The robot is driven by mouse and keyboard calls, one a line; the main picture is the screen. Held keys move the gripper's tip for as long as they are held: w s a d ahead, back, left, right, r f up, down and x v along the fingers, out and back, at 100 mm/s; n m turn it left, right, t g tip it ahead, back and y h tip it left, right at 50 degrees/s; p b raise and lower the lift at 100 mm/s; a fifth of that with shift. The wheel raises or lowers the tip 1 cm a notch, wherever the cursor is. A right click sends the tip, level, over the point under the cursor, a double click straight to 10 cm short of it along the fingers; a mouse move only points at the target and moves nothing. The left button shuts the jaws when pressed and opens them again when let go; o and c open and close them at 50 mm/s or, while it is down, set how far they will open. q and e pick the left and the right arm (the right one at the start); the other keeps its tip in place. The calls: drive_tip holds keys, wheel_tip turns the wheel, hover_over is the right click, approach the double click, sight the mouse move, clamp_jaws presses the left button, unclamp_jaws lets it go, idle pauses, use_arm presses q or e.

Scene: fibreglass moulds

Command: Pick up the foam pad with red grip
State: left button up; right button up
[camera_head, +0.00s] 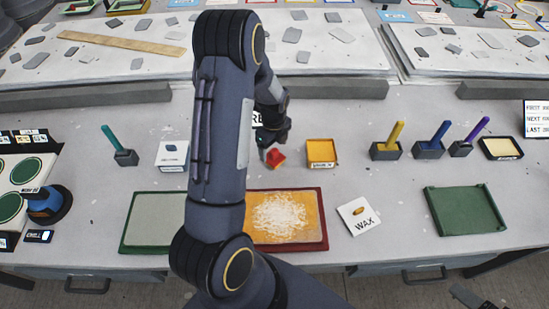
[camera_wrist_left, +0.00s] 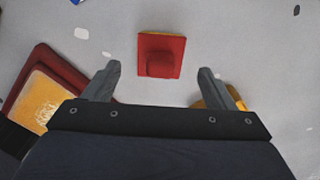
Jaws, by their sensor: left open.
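The foam pad with red grip (camera_head: 275,159) sits on the grey table left of a yellow tray. In the left wrist view the pad (camera_wrist_left: 161,57) shows as a red square with a raised red grip and a thin yellow edge at its top. My left gripper (camera_wrist_left: 160,82) is open and empty, its two fingers apart, with the pad just beyond and between the fingertips. In the head view my left gripper (camera_head: 270,142) is beside the pad, partly hidden by its own wrist. My right gripper is not in view.
A yellow tray (camera_head: 321,153) stands close right of the pad. A red-rimmed orange mould (camera_head: 318,244) with white powder lies nearer me, beside a green-rimmed tray (camera_head: 154,219). A wax card (camera_head: 358,215) and a green tray (camera_head: 465,211) lie to the right.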

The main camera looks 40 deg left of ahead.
sight(274, 151)
use_arm(q)
wheel_tip(274, 151, down, 5)
drive_tip(key=shift+r+b, duration=0.2)
drive_tip(key=shift+b, duration=0.75)
drive_tip(key=shift+r, duration=0.1)
drive_tip(key=c, duration=1.2)
drive_tip(key=shift+o, duration=0.2)
drive_tip(key=shift+r, duration=0.1)
drive_tip(key=shift+r, duration=0.25)
drive_tip(key=r+p, duration=0.1)
drive_tip(key=s+d+r+p, duration=0.1)
drive_tip(key=r, duration=0.1)
drive_tip(key=r+p, duration=0.1)
drive_tip(key=r, duration=0.1)
drive_tip(key=shift+s+d+r, duration=0.15)
drive_tip(key=s+d+r, duration=0.7)
drive_tip(key=s, duration=0.2)
drive_tip(key=shift+s+d, duration=0.15)
drive_tip(key=shift+d, duration=0.25)
